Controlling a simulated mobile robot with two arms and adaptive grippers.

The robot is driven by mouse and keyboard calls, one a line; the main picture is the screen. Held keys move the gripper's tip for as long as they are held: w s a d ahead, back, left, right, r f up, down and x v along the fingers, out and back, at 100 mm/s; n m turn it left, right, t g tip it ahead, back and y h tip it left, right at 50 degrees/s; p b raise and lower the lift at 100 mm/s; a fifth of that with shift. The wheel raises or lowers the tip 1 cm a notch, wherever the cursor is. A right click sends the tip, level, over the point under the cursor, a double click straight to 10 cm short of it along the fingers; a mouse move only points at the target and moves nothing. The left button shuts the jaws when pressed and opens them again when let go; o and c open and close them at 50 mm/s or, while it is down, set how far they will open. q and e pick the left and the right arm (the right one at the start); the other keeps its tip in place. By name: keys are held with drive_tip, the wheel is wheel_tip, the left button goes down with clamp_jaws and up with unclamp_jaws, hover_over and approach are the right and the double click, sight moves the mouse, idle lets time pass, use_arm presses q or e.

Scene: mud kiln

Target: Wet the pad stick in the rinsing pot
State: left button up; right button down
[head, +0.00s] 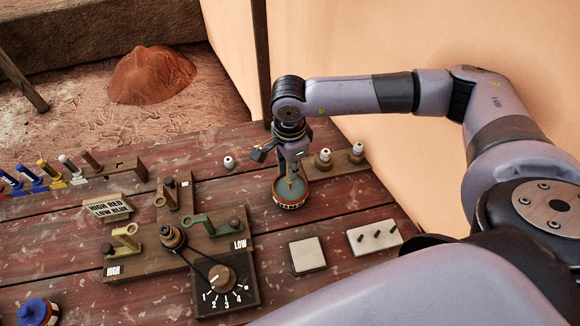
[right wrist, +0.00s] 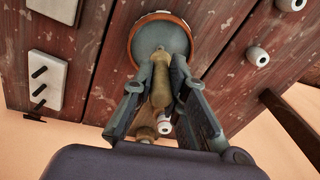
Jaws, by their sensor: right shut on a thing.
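My right gripper (head: 291,168) is shut on the pad stick (head: 292,182) and points down over the rinsing pot (head: 291,205). The pot is a small round vessel with a brown rim and grey-green contents, standing on the red plank table. In the right wrist view the pad stick (right wrist: 160,88) is a tan handle between the two fingers of the gripper (right wrist: 164,75), its far end over or in the pot (right wrist: 136,52). I cannot tell how deep the end reaches. My left gripper is out of view.
A wooden rack with white-topped pegs (head: 351,166) stands just right of the pot. A lever board with a numbered dial (head: 222,277) lies to the left. A pale square block (head: 307,255) and a pegged block (head: 374,235) lie in front. A wall rises behind.

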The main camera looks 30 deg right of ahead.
idle(0.5)
drive_tip(key=shift+r+p, duration=1.6)
drive_tip(key=shift+r, duration=1.95)
